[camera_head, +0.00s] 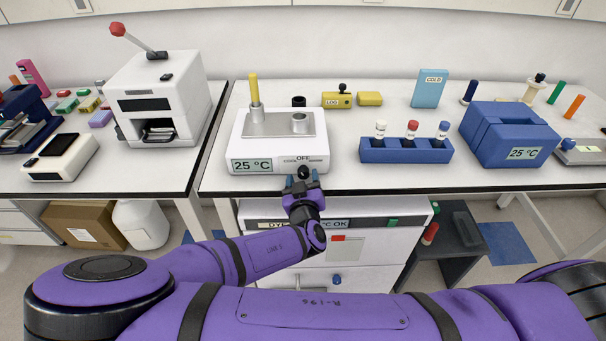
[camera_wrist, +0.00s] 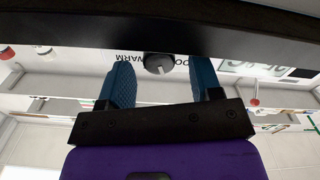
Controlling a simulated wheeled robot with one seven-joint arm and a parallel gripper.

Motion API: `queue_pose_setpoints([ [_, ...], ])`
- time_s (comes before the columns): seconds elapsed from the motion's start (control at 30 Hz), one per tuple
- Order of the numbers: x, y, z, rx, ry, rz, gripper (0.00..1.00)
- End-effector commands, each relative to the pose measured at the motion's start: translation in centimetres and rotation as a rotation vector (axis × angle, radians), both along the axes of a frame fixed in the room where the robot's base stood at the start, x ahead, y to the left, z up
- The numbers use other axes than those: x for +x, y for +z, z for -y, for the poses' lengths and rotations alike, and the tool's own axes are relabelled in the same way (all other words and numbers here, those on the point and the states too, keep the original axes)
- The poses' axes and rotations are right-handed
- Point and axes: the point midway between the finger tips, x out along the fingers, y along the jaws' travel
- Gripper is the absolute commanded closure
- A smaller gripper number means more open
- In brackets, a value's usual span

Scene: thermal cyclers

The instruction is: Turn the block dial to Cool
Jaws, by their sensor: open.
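The white block unit (camera_head: 240,135) stands near the front edge of the middle table, with a "25 °C" display (camera_head: 252,166) on its front left. Its dark round dial (camera_head: 304,172) is on the front right, below the word OFF; a COOL label is partly readable to its left. My gripper (camera_head: 302,184) is open at the dial, pointing toward the unit's front. In the wrist view the dial (camera_wrist: 158,64) lies between the two blue fingers, with gaps on both sides. A pale mark shows on the dial, but I cannot tell its setting.
A blue rack (camera_head: 405,155) with three capped tubes stands to the right of the unit, and a blue box (camera_head: 510,135) stands farther right. A metal plate on the unit's top holds a yellow-topped piece (camera_head: 254,90). A white cabinet (camera_head: 370,262) is below the table edge.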

Motion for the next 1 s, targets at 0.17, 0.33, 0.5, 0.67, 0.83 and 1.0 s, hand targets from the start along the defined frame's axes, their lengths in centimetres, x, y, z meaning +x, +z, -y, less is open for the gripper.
queue_pose_setpoints([
  [0.17, -3.6, 0.0, -0.2, 0.0, 0.003, -0.001, 0.41],
  [0.33, -6.4, 0.0, -0.3, 0.001, 0.003, -0.001, 0.41],
  [0.5, -8.0, 0.0, -0.3, 0.0, 0.002, -0.001, 0.41],
  [0.67, -8.5, 0.0, -0.3, 0.0, 0.0, 0.001, 0.41],
  [0.83, -8.5, 0.0, -0.3, 0.0, 0.0, 0.001, 0.41],
  [1.0, -8.4, -0.1, -0.9, 0.015, 0.009, 0.0, 0.41],
])
